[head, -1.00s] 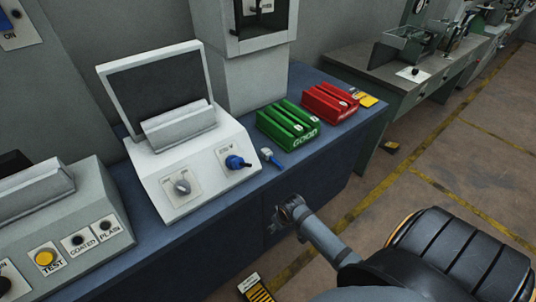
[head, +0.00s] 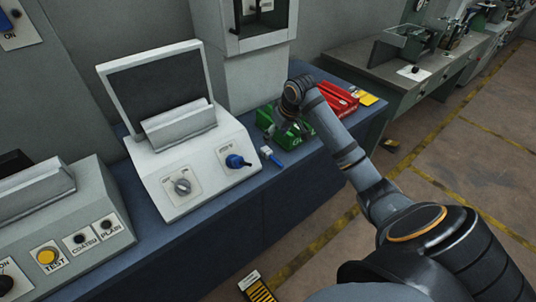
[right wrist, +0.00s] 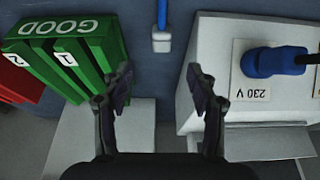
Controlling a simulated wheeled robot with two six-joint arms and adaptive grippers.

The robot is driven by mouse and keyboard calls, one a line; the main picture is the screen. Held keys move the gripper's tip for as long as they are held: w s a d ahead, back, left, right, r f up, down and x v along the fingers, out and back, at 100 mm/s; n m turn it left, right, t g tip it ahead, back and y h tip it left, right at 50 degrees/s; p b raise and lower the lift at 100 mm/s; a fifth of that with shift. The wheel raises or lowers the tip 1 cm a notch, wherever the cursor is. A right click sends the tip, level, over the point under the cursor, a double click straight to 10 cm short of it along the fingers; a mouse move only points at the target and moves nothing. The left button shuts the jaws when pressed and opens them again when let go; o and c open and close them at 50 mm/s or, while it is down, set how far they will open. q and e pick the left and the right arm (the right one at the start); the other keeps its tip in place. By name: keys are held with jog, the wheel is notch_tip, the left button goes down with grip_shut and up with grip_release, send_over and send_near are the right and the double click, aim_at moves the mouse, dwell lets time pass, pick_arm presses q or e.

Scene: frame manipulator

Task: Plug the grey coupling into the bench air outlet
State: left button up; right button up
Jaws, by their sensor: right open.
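A small light grey block (right wrist: 162,40) with a blue, hose-like part (right wrist: 165,12) lies on the dark blue bench top. In the head view the grey block (head: 266,150) lies between the white tester and the green tray. I cannot tell for sure that it is the grey coupling. I cannot make out the bench air outlet. My right gripper (right wrist: 159,80) is open, with nothing between its fingers. The grey block shows beyond the gap between its fingertips, apart from them. In the head view the right gripper (head: 283,130) is above the green tray's near-left part. My left gripper is not in view.
The white tester (head: 160,165) with a blue 230 V plug (head: 236,161) stands left of the gripper. The green GOOD tray (head: 264,118) and red tray (head: 338,97) stand right. A grey TEST box (head: 65,215) is at left. The bench front strip is clear.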

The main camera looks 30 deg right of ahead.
jog(key=shift+a+f, duration=0.1)
jog(key=shift+f, duration=0.05)
send_over(268, 151)
jog(key=s, duration=0.2)
jog(key=f, duration=0.4)
jog(key=shift+d+f, duration=0.25)
jog(key=shift+f, duration=0.15)
jog(key=p+x, duration=0.1)
jog(key=x, duration=0.3)
jog(key=shift+s+a+f, duration=0.1)
jog(key=shift+s+f, duration=0.05)
jog(key=shift+w+f, duration=0.2)
jog(key=shift+f, duration=0.25)
jog(key=c, duration=1.1)
